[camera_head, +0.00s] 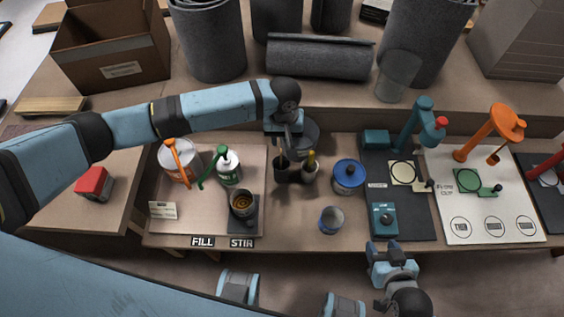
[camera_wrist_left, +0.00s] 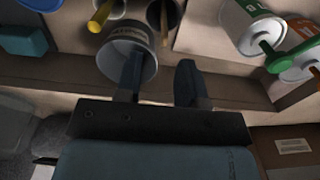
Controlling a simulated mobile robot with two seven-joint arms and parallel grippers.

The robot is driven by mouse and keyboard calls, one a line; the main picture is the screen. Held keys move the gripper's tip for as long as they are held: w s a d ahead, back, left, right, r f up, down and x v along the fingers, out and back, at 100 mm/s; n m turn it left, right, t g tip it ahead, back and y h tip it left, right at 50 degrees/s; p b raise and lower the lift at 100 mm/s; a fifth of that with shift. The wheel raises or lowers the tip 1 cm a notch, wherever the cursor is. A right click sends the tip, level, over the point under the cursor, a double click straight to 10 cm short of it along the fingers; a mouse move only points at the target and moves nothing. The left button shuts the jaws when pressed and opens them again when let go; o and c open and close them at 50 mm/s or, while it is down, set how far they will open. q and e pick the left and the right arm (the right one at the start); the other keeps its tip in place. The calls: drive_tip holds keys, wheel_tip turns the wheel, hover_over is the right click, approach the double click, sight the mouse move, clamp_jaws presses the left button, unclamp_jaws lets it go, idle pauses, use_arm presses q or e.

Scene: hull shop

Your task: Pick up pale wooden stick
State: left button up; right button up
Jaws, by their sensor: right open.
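A thin tan-brown stick (camera_wrist_left: 164,22) stands in a dark cup (camera_wrist_left: 172,8); it looks like the wooden stick. In the head view the dark cup (camera_head: 287,172) stands mid-table, and the stick is hard to make out there. A yellow stick (camera_head: 311,159) leans in the lighter cup (camera_head: 310,174) beside it. My left gripper (camera_head: 284,143) is above and just behind the dark cup, fingers pointing down. In the left wrist view its fingers (camera_wrist_left: 160,70) are apart with nothing between them. My right gripper (camera_head: 383,246) is open and empty at the table's front edge.
A grey bucket (camera_head: 305,138) stands right behind the cups, close to my left gripper.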

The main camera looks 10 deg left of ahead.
use_arm(q)
wheel_tip(320, 180, down, 9)
drive_tip(key=shift+a+r, duration=0.2)
drive_tip(key=shift+a, duration=0.1)
drive_tip(key=shift+w, duration=0.1)
clamp_jaws()
